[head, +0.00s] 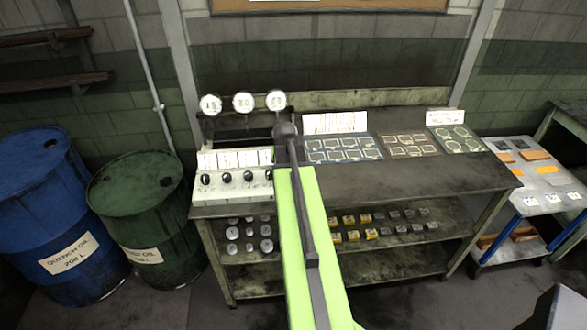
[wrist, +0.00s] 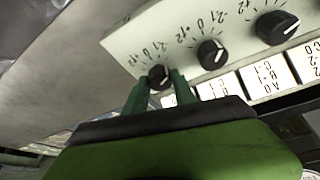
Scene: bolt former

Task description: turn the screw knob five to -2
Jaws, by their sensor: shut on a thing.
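A pale control panel (head: 230,187) with a row of black knobs and printed cards stands at the left end of the workbench. In the wrist view, the end knob (wrist: 158,72) of the row sits between the two green fingers of my gripper (wrist: 159,82), which is shut on it. Printed numbers around -2, 0 and +2 ring each knob. The held knob's pointer is too small and partly covered to read surely. Two neighbouring knobs (wrist: 212,53) and (wrist: 278,27) are free to its right. In the head view my arm hides the gripper and the held knob.
Three round gauges (head: 243,102) stand behind the panel. Blue (head: 45,215) and green (head: 148,215) drums stand at left. A small cart (head: 535,185) is at right.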

